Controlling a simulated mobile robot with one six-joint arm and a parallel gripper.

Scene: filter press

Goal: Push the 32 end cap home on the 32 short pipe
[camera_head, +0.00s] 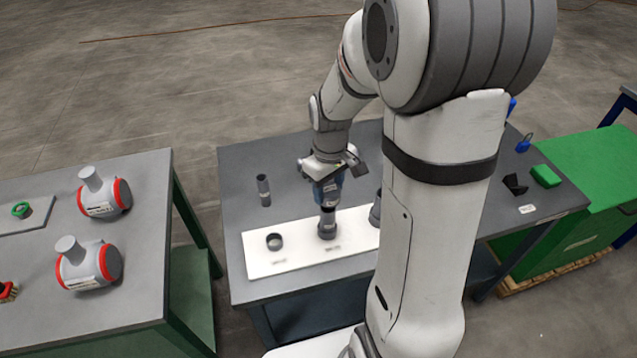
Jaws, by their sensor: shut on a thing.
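My gripper (328,205) points straight down over the middle of the white board (345,258), its blue body above its jaws. It is shut on the top of a grey upright piece (327,219). A wider dark grey foot (327,233) stands on the board directly below, in line with that piece. At this size I cannot tell which part is the 32 end cap and which is the 32 short pipe, nor whether a gap is left between them. The label in front of the foot is too small to read.
A dark ring-shaped part (275,241) sits on the board's left. A slim grey pipe (263,190) stands on the table (235,180) behind it. Another dark part (376,208) is partly hidden by my arm. A green block (546,176) lies at the right. A second table (135,290) is left.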

